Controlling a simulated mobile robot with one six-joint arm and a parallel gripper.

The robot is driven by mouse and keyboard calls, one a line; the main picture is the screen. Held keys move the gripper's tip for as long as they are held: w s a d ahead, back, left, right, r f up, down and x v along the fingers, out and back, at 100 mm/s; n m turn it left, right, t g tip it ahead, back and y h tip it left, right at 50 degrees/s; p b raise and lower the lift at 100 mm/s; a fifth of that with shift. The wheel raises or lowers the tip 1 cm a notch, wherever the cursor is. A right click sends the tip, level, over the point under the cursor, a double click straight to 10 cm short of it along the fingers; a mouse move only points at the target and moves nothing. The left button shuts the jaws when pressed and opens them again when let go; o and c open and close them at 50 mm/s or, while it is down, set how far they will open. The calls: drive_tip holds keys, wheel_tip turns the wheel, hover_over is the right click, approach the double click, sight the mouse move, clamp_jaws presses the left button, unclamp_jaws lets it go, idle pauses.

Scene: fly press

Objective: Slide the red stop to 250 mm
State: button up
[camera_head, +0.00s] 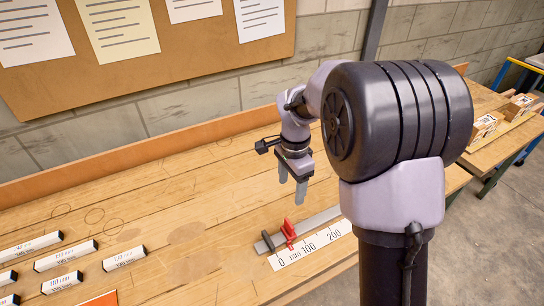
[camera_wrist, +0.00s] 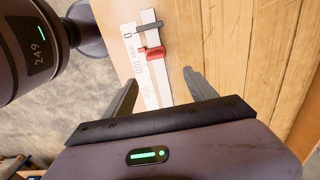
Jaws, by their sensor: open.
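The red stop (camera_head: 288,232) sits on a grey rail (camera_head: 318,222) near the 0 end of the scale, short of the 100 mark. The white scale strip (camera_head: 308,248) runs along the rail's front and shows 0, 100 and 200; my arm hides the rest. A dark block (camera_head: 267,240) closes the rail's left end. My gripper (camera_head: 292,190) is open and empty, pointing down above the bench behind the rail. In the wrist view the red stop (camera_wrist: 154,53) lies ahead, beyond the open fingers (camera_wrist: 161,82), with nothing between them.
Several labelled white blocks (camera_head: 65,256) lie on the wooden bench at the left, clear of the rail. The bench between them and the rail is bare. A low wooden edge (camera_head: 150,154) runs along the back wall. Wooden boxes (camera_head: 484,126) stand at the far right.

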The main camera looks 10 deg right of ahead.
drive_tip(key=b, duration=0.2)
hover_over(289, 223)
wheel_tip(289, 223, down, 5)
wheel_tip(289, 223, down, 12)
drive_tip(key=b, duration=0.4)
drive_tip(key=shift+f, duration=0.2)
clamp_jaws()
